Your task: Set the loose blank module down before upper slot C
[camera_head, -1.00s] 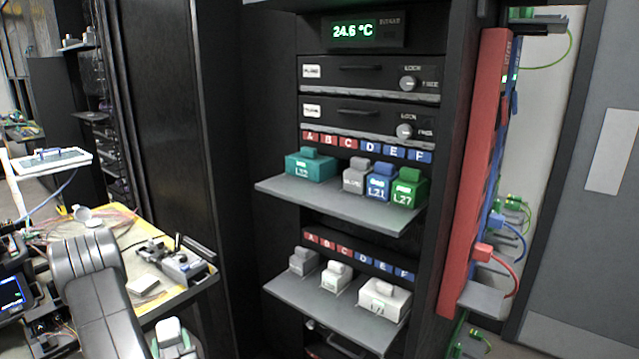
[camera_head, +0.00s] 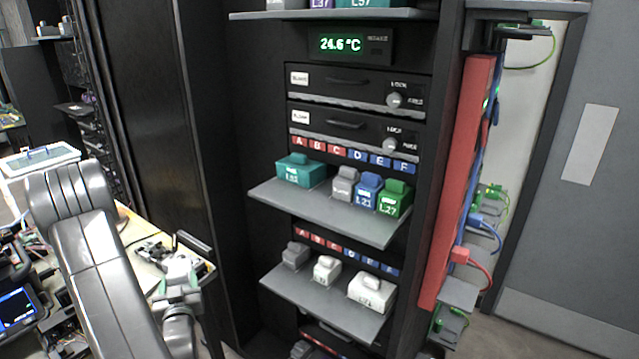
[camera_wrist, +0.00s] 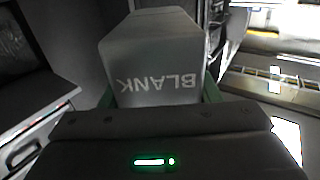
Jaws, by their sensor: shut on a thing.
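My gripper (camera_head: 180,272) is shut on a grey module marked BLANK, the loose blank module (camera_wrist: 155,60), which fills the middle of the wrist view. In the head view my gripper is low at the left, well apart from the rack, and the module is hard to make out there. The upper label C (camera_head: 335,152) is red, above the upper shelf (camera_head: 330,208). On that shelf stand a wide teal module (camera_head: 301,171) at the left, then a gap, then a grey module (camera_head: 345,184), a blue L21 module (camera_head: 367,189) and a green L27 module (camera_head: 395,198).
A lower shelf (camera_head: 320,305) holds a grey and two white modules. Another shelf (camera_head: 400,14) with modules is at the top edge. A dark cabinet (camera_head: 140,110) stands left of the rack. A red vertical panel (camera_head: 465,160) with cables is at the right.

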